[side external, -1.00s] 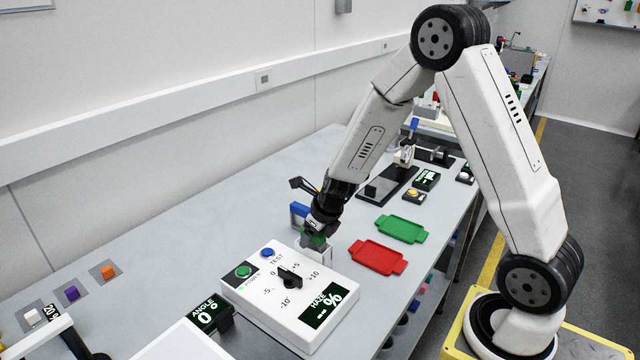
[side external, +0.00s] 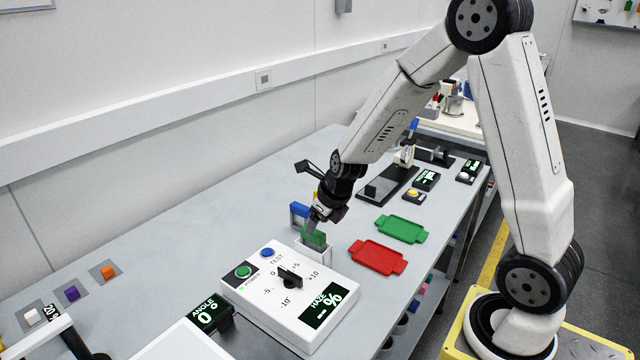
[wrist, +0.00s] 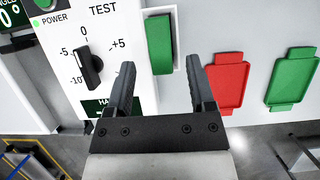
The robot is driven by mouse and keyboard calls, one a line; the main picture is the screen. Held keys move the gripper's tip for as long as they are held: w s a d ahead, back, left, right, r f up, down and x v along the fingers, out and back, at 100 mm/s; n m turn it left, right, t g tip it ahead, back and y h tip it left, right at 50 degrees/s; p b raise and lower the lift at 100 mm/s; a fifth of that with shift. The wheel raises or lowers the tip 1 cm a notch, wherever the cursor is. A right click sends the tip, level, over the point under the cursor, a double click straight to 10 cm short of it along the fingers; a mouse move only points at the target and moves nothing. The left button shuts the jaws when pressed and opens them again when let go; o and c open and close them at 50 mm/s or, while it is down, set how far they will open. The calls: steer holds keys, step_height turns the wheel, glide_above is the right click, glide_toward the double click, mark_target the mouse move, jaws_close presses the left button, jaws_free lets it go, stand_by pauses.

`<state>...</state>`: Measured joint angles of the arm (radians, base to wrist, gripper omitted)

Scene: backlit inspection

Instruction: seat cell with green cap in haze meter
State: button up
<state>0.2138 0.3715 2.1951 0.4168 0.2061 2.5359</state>
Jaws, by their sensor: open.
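The haze meter (side external: 290,300) is a white box with a knob, buttons and a dark display; it also shows in the wrist view (wrist: 110,20). The green cap (side external: 315,238) of the cell stands upright at a pale holder at the meter's back-right edge. In the wrist view the green cap (wrist: 160,45) lies just beyond and between my fingertips. The cell's body is mostly hidden, and I cannot tell how deep it sits. My gripper (side external: 311,226) is open just above the cap, with both fingers (wrist: 161,64) apart and clear of it.
A blue-capped piece (side external: 299,211) stands close behind the cell. A red tray (side external: 378,257) and a green tray (side external: 402,229) lie to the right. The angle display (side external: 208,315) is left of the meter.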

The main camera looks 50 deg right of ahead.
steer(key=v, duration=0.7)
steer(key=shift+r, duration=0.15)
stand_by(0.7)
steer(key=s+a+f+m+g, duration=0.1)
steer(key=s+m, duration=0.4)
steer(key=m, duration=1.3)
steer(key=s+a+f+m+g, duration=0.1)
steer(key=s+a+f+m, duration=0.2)
steer(key=m, duration=1.5)
steer(key=s+a, duration=0.2)
steer(key=a, duration=0.1)
steer(key=shift+s+a+f, duration=0.15)
steer(key=shift+s+a, duration=0.05)
steer(key=shift+a, duration=0.05)
